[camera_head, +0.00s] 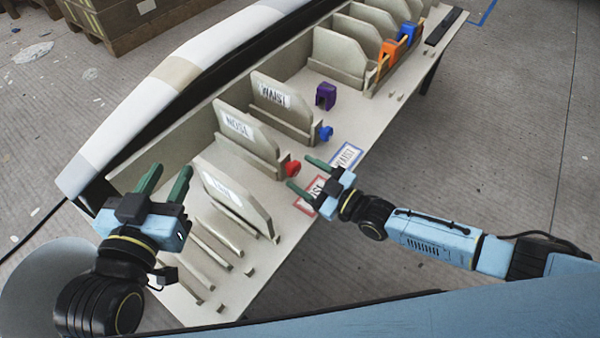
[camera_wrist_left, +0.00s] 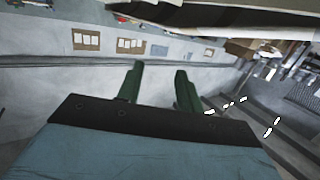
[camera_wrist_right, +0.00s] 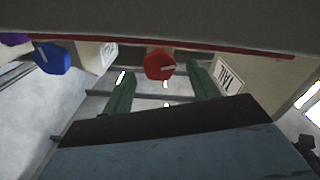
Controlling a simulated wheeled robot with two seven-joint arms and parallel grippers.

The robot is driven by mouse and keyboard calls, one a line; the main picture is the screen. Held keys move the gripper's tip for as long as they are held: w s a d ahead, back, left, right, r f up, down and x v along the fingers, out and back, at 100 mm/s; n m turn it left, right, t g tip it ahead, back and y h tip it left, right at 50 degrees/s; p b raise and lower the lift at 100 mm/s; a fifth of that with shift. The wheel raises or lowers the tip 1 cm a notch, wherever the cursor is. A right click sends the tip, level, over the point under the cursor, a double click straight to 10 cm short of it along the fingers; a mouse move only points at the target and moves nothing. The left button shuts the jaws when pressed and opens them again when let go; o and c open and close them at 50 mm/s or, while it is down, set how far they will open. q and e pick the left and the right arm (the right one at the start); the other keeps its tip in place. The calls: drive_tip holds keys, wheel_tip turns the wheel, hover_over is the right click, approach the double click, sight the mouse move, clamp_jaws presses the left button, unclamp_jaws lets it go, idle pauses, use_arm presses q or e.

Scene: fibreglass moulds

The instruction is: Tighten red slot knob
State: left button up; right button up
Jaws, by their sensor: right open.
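The red knob (camera_head: 292,169) sits at the right end of the slot that holds the panel marked NOSE, on the bench. In the right wrist view the red knob (camera_wrist_right: 159,64) shows ahead of and between the fingers. My right gripper (camera_head: 303,174) is open and empty, its green fingers close to the red knob; I cannot tell whether they touch it. My left gripper (camera_head: 164,180) is open and empty at the near left end of the bench, and its two fingers (camera_wrist_left: 157,85) stand apart in the left wrist view.
A blue knob (camera_head: 326,132) sits on the slot behind, near the panel marked WAIST (camera_head: 272,95). A purple clamp (camera_head: 326,96) stands further back. Orange (camera_head: 388,53) and blue (camera_head: 408,33) clamps are at the far end. A long white mould (camera_head: 180,75) runs along the left.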

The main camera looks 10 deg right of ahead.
use_arm(q)
drive_tip(key=shift+w+d+r+t+h, duration=0.1)
drive_tip(key=shift+d+r+t+h, duration=0.05)
drive_tip(key=shift+r+t, duration=0.4)
drive_tip(key=shift+d+r+t+h, duration=0.15)
drive_tip(key=shift+r+t, duration=0.2)
drive_tip(key=shift+r, duration=0.4)
use_arm(e)
drive_tip(key=shift+x, duration=0.9)
drive_tip(key=c, duration=1)
drive_tip(key=shift+m, duration=0.3)
drive_tip(key=shift+m+b, duration=0.35)
drive_tip(key=shift+m, duration=0.85)
use_arm(q)
drive_tip(key=shift+d+r+t, duration=0.1)
drive_tip(key=shift+r+t, duration=0.6)
drive_tip(key=shift+r, duration=0.25)
use_arm(e)
drive_tip(key=shift+d+m, duration=0.1)
drive_tip(key=shift+m, duration=1.8)
use_arm(q)
drive_tip(key=shift+h, duration=0.3)
use_arm(e)
drive_tip(key=o, duration=1)
